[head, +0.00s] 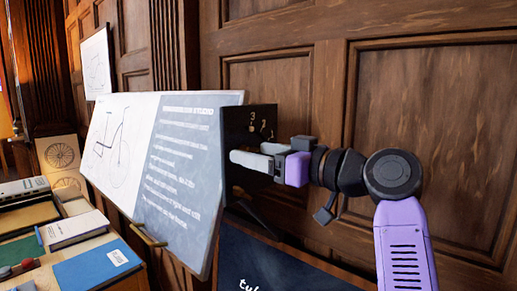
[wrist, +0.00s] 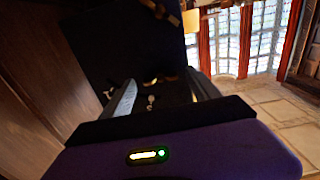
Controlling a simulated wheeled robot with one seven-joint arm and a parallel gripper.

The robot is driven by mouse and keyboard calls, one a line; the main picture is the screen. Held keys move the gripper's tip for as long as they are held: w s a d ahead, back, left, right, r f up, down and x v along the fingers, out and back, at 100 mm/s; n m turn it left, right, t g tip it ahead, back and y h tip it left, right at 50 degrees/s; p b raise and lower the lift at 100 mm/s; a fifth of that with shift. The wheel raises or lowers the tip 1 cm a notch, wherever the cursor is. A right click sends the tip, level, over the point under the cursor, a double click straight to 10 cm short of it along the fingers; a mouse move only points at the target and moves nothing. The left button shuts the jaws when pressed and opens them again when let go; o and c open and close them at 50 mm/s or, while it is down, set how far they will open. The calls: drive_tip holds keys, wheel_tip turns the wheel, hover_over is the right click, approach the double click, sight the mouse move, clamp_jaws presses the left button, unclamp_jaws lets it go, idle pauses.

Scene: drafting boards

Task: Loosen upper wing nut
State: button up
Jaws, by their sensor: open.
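My gripper (head: 252,155) reaches left to the dark side plate (head: 236,122) at the edge of the drafting board (head: 160,150). Its two pale fingers are open, with their tips close to or against the plate; contact cannot be told. In the wrist view my gripper (wrist: 164,90) has its fingers spread before the dark plate (wrist: 105,45). A small metallic piece (wrist: 151,101) shows between the fingers, perhaps a wing nut, with brassy bits just above it. No wing nut can be made out clearly in the head view; the fingers cover part of the plate.
Small pale marks (head: 260,123) like numerals sit on the side plate above my fingers. A dark board with writing (head: 262,265) stands below. Books (head: 98,268) lie at lower left. A panelled wooden wall (head: 430,110) runs close behind my arm.

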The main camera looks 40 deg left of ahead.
drive_tip(key=shift+a, duration=0.1)
drive_tip(key=c, duration=1.4)
drive_tip(key=shift+o, duration=0.2)
drive_tip(key=shift+f, duration=0.1)
